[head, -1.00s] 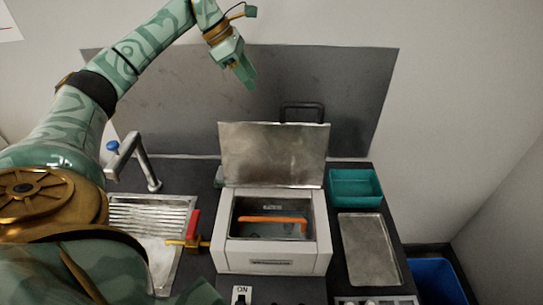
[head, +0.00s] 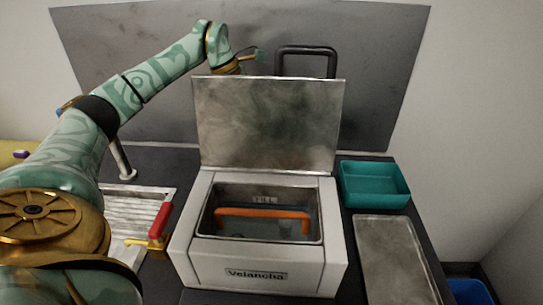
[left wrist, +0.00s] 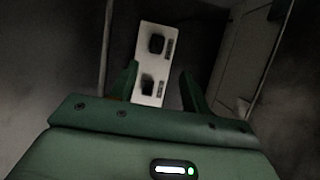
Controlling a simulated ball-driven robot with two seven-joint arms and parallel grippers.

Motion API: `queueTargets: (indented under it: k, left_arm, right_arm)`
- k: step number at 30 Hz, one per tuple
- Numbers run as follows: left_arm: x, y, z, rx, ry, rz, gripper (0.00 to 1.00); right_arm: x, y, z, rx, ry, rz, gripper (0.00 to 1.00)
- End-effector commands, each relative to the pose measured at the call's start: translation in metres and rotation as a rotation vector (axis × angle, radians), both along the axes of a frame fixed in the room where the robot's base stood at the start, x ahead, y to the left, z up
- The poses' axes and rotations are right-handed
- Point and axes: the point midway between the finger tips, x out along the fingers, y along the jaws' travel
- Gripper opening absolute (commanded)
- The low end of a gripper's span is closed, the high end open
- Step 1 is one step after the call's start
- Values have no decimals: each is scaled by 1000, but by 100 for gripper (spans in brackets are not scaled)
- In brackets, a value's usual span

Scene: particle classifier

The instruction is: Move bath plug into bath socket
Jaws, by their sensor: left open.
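A white plate (left wrist: 150,90) with two dark square sockets or plugs, the upper one (left wrist: 156,44) and the lower one (left wrist: 147,85), shows in the left wrist view. Its labels are too small to read, and I cannot tell which belongs to the bath. My left gripper (left wrist: 158,88) is open, its green fingers on either side of the plate's lower part; nothing is clearly held. In the head view my left gripper (head: 254,56) is just above and behind the bath's raised lid. The white bath (head: 258,268) stands open below. No bath plug is clearly identifiable. My right gripper is out of view.
The raised metal lid (head: 268,122) stands before the grey back panel (head: 385,70), with a black handle (head: 306,47) behind it. An orange handle (head: 262,213) lies in the bath. A teal bin (head: 374,185) and metal tray (head: 397,262) are right; a red-handled valve (head: 160,222) is left.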

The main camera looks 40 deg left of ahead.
Motion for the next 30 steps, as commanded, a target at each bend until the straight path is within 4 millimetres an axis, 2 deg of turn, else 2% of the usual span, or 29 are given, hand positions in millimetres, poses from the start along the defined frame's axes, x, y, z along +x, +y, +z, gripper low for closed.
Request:
queueTargets:
  k: [1,6,14,23,30]
  left_arm:
    - [4,-5,-21,-2,10,-3,47]
    - [13,-15,-53,-1,5,-2,47]
    - [19,-21,-69,-1,1,-1,47]
    - [34,-33,-112,-2,6,-1,47]
    - [35,-34,-111,0,0,0,47]
  right_arm:
    - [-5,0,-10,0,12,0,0]
    - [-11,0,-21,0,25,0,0]
    - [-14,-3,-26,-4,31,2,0]
    - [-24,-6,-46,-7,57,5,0]
    - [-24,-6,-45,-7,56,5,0]
